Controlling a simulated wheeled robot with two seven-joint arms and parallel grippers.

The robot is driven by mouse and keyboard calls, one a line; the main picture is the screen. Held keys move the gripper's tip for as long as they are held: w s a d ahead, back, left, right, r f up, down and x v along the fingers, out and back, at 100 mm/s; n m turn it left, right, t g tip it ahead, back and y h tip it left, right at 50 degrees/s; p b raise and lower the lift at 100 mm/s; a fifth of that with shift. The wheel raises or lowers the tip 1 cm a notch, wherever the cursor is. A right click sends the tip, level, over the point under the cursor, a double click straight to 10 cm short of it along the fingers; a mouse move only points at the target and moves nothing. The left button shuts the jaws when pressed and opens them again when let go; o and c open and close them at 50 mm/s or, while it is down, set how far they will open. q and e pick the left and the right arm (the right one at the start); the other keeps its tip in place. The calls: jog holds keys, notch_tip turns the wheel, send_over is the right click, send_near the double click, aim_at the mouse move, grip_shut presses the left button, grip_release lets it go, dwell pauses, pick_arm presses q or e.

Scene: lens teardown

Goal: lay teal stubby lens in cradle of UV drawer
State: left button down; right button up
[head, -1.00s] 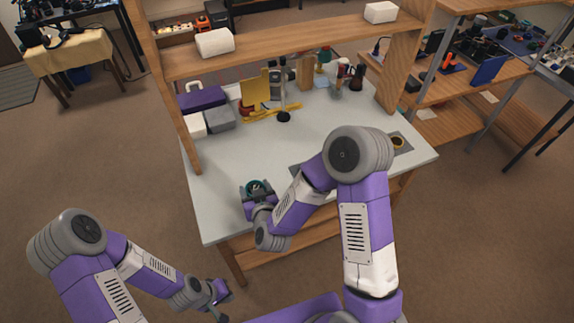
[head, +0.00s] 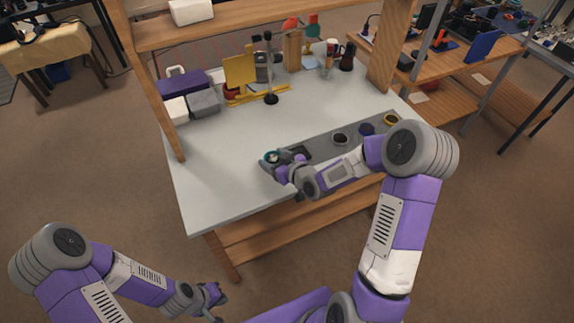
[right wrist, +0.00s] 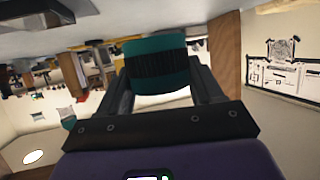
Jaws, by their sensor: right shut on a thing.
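The teal stubby lens (right wrist: 156,66), with a dark ribbed band, is held between the fingers of my right gripper (right wrist: 160,85) in the right wrist view. In the head view the lens (head: 272,157) shows as a small teal ring in my right gripper (head: 271,161), over the left end of a grey strip on the table. My left gripper (head: 214,296) is low in front of the table, away from everything; its jaw opening is too small to tell. I cannot make out a UV drawer or its cradle for certain.
A yellow stand (head: 240,70), a dark post (head: 270,97) and boxes (head: 203,102) stand at the back. The white table (head: 215,155) is clear at left and centre.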

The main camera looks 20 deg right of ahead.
jog(key=shift+f+b, duration=0.65)
jog(key=shift+f, duration=2.45)
jog(key=shift+f, duration=0.2)
jog(key=o, duration=1.1)
jog(key=shift+o, duration=0.3)
jog(key=shift+r, duration=0.1)
